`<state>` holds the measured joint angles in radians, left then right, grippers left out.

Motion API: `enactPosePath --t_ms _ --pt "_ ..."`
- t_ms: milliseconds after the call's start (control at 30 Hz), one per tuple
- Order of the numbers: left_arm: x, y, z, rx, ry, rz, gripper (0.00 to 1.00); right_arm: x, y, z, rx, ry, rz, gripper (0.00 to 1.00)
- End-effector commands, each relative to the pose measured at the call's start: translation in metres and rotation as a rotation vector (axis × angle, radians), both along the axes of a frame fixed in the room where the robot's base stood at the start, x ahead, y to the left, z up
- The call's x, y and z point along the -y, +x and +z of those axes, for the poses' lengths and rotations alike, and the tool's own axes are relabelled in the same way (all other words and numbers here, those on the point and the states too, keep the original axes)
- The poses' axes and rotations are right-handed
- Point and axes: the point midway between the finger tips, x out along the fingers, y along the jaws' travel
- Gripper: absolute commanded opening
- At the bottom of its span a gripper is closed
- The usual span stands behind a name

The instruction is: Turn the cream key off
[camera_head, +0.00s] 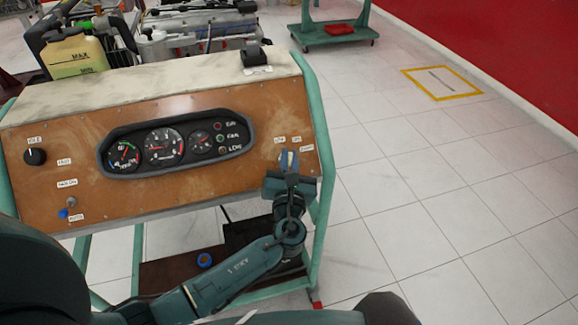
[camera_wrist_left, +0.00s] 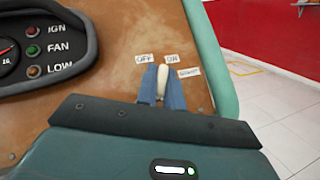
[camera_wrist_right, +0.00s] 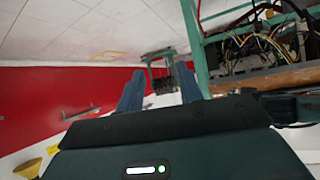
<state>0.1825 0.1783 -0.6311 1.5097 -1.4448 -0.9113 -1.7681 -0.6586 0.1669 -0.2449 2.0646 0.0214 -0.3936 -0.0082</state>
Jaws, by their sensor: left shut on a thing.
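The cream key (camera_wrist_left: 162,82) sits on the brown panel at the right end, below the OFF label (camera_wrist_left: 145,59) and the ON label (camera_wrist_left: 172,58). The START label (camera_wrist_left: 189,72) is to its right. In the left wrist view the key stands nearly upright, its top closer to ON than to OFF. My left gripper (camera_head: 289,160) is shut on the key, with one blue finger on each side of it. In the head view the fingers mostly hide the key. My right gripper (camera_wrist_right: 159,72) is open and empty, away from the panel.
The panel also carries a gauge cluster (camera_head: 165,144), a black knob (camera_head: 35,157) and a blue-tipped toggle switch (camera_head: 64,213) at the left. A green frame post (camera_head: 322,165) stands close to the right of my left gripper. The tiled floor at the right is clear.

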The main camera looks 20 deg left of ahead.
Motion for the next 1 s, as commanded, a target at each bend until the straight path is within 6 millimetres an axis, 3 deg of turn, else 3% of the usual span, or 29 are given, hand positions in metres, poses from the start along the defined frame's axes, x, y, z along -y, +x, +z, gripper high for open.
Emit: enactPosePath --t_ms 500,1000 --pt "0.002 0.001 -0.002 0.141 -0.210 0.224 0.00 -0.014 -0.003 -0.014 0.038 0.046 0.033 0.36" --pt "0.001 0.000 -0.001 0.168 -0.250 0.271 0.00 -0.011 0.001 -0.015 0.042 0.063 0.010 0.36"
